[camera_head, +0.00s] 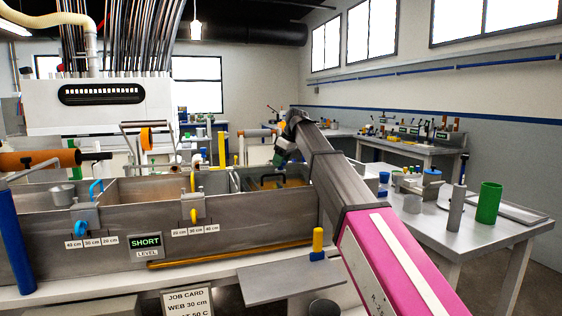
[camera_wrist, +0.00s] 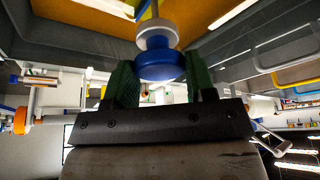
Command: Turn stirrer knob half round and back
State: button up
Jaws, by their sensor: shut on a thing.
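In the head view my gripper (camera_head: 279,160) is small and dark at the far end of my arm, over the right part of the metal bath (camera_head: 110,213). The knob cannot be made out there. Amber resin (camera_wrist: 90,13) shows behind the knob in the wrist view.
At right a side table (camera_head: 456,229) holds a green cylinder (camera_head: 488,203). Orange rollers and handles rise along the bath.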

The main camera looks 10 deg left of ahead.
jog(key=n+g, duration=0.1)
jog(key=n, duration=0.1)
jog(key=n+g, duration=0.1)
jog(key=n, duration=0.2)
jog(key=shift+w+n, duration=0.2)
jog(key=shift+n, duration=0.1)
jog(key=n+g, duration=0.1)
jog(key=n, duration=0.1)
jog(key=n+g+h, duration=0.1)
jog(key=n, duration=0.2)
jog(key=shift+n, duration=0.4)
jog(key=o, duration=0.9)
